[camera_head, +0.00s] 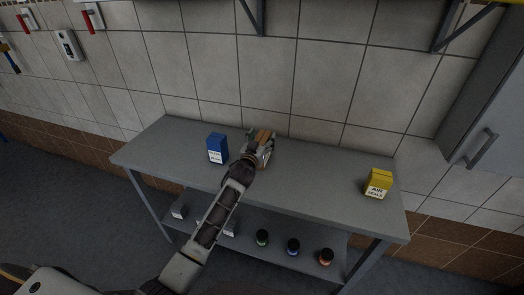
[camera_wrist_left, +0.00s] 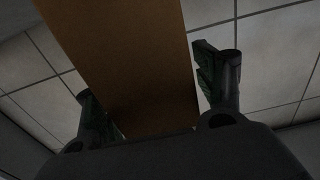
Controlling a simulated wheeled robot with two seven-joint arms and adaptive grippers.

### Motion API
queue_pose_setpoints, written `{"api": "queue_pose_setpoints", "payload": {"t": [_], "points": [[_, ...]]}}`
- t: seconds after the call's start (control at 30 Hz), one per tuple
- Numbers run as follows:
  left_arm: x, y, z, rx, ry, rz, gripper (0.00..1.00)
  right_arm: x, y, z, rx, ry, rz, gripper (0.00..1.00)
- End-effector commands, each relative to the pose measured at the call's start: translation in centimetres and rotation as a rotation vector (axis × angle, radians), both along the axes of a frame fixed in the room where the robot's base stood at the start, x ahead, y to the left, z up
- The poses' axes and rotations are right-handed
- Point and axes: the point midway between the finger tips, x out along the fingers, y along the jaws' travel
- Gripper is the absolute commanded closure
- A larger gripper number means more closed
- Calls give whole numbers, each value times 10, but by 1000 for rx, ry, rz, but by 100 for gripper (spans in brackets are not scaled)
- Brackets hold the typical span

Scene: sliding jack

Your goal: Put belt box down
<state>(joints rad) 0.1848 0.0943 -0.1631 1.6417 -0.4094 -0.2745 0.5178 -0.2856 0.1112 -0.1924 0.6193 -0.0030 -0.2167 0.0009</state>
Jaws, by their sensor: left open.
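The belt box (camera_head: 264,137), brown-orange, is on the grey bench near its back edge, partly hidden by my left gripper (camera_head: 258,146). In the left wrist view the box (camera_wrist_left: 128,55) is a large brown shape between the two fingers of the left gripper (camera_wrist_left: 160,95). The fingers are open, with a clear gap at the right finger; contact at the left finger cannot be told. My right gripper does not show.
On the grey bench (camera_head: 310,196), a blue box (camera_head: 217,148) stands left of the gripper and a yellow box (camera_head: 378,183) stands at the right end. The lower shelf (camera_head: 275,250) holds several small jars and boxes. The bench top between the gripper and yellow box is clear.

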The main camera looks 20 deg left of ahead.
Motion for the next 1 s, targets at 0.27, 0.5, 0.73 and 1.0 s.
{"api": "queue_pose_setpoints", "payload": {"t": [0.27, 0.5, 0.73, 1.0], "points": [[0, 0, 0, 0, 0, 0, 56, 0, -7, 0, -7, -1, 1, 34], [0, 0, 0, 0, 0, 0, 87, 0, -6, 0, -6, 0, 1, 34], [0, 0, 1, 0, -2, 0, 100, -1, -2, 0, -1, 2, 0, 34], [0, 0, 5, 0, -3, 0, 100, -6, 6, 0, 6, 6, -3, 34]]}}
